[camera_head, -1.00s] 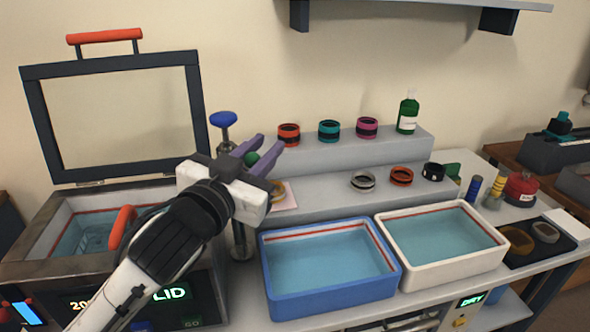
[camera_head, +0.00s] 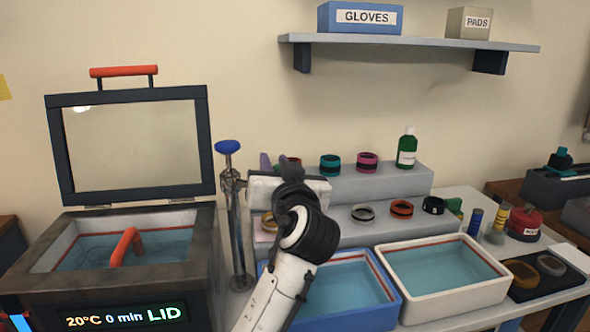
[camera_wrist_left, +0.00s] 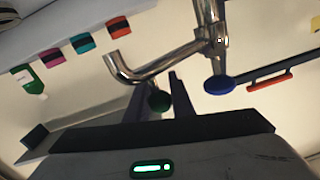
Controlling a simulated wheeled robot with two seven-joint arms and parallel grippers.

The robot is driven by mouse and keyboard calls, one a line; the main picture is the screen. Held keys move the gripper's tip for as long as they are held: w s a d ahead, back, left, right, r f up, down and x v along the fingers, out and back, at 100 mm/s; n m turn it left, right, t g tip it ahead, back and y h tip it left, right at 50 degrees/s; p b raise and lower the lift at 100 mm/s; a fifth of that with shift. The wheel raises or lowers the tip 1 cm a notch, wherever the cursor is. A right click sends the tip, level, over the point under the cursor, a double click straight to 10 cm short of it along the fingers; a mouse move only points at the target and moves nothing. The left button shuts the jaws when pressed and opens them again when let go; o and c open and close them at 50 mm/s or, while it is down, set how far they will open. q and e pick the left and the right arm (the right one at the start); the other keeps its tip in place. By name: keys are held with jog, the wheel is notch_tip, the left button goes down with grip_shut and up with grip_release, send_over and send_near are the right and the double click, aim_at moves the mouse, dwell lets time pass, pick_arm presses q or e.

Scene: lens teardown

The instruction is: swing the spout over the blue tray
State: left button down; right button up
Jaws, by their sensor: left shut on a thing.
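The chrome tap post (camera_head: 236,235) with a blue knob (camera_head: 228,147) stands between the lidded bath and the blue tray (camera_head: 375,312). Its bent spout (camera_wrist_left: 150,72) shows in the left wrist view, with a green ball knob (camera_wrist_left: 159,101) near it. My left gripper (camera_wrist_left: 160,92) is shut on the green knob. In the head view my left gripper (camera_head: 275,163) is right of the post, and its arm covers the left part of the blue tray. The spout's outlet is hidden there, so I cannot tell whether it lies over the tray. My right gripper is out of view.
The bath (camera_head: 195,262) at left has its lid (camera_head: 207,140) open. A white tray (camera_head: 455,297) stands right of the blue one. Lens rings and a green bottle (camera_head: 407,150) stand on the stepped rack (camera_head: 345,185) behind. A wall shelf (camera_head: 410,43) hangs above.

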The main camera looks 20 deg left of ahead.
pick_arm(q)
jog(key=shift+r, duration=0.1)
dwell(0.3)
jog(key=c, duration=1.5)
grip_release()
jog(key=shift+c, duration=0.2)
jog(key=b+v, duration=0.1)
jog(key=v, duration=0.9)
jog(key=shift+d, duration=0.15)
jog(key=shift+s, duration=0.1)
